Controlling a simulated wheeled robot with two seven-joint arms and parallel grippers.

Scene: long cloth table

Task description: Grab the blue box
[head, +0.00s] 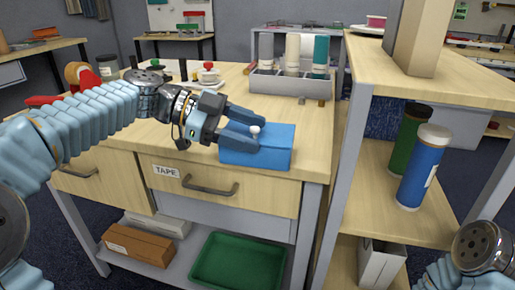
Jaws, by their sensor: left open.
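The blue box (277,147) sits on the wooden bench top, close to its front edge above the drawer marked TAPE. A small pale knob or cap (255,129) shows at its top. My left gripper (256,136) reaches in from the left, with its fingers over the left part of the box and near the pale knob. It is open. I cannot tell whether the fingers touch the box. The gripper hides part of the box's upper left. Part of my right arm shows at the lower right, but its gripper is not in view.
A grey holder (290,84) with several cylinders stands behind the box. Red items (45,101) and jars are at the bench's left. A shelf unit (360,110) on the right holds a blue canister (423,170) and a green one (405,140). A green tray (238,262) lies below.

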